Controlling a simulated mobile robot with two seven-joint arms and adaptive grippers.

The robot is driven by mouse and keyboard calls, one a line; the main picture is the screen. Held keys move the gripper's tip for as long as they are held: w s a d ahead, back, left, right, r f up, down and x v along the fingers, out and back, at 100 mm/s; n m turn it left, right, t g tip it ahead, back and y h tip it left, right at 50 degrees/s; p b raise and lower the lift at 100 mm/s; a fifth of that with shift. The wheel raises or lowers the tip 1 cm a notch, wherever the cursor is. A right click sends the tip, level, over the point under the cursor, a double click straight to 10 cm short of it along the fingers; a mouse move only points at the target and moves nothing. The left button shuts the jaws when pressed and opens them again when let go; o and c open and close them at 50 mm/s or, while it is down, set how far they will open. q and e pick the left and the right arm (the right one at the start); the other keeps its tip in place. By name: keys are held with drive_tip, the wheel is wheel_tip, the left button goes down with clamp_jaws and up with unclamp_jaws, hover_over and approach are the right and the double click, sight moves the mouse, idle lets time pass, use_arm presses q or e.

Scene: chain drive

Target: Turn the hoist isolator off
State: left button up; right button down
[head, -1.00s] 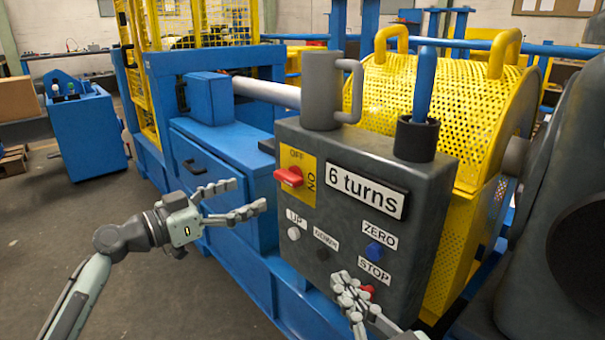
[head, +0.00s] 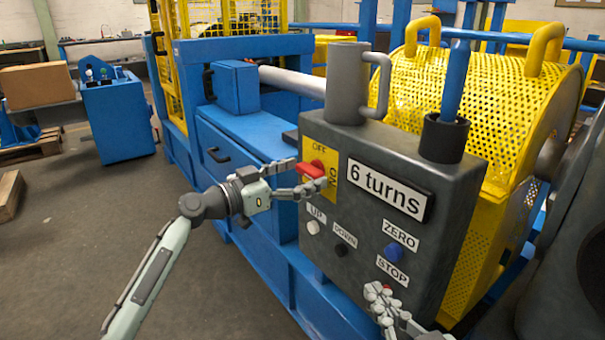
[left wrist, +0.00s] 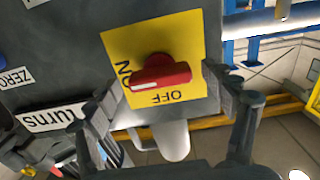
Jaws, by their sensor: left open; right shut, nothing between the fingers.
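The hoist isolator is a red rotary knob (head: 313,170) on a yellow plate (head: 323,153) marked OFF at the top and ON at the side, on the dark grey control box (head: 385,150). In the left wrist view the red knob (left wrist: 160,74) lies between my open fingers, its white mark toward ON. My left gripper (head: 300,176) is open at the knob, one finger on each side; I cannot tell whether it touches. My right gripper (head: 378,298) is shut and empty near the STOP button, low on the box, partly covering that area.
The box carries an UP button (head: 313,227), a DOWN button (head: 340,250), a blue ZERO button (head: 393,252) and a "6 turns" display (head: 388,189). A grey mug (head: 346,85) and a dark cup with a blue handle (head: 444,137) stand on top. A yellow mesh guard (head: 470,90) is behind.

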use_arm(q)
drive_tip(key=shift+c, duration=0.3)
drive_tip(key=c, duration=1.1)
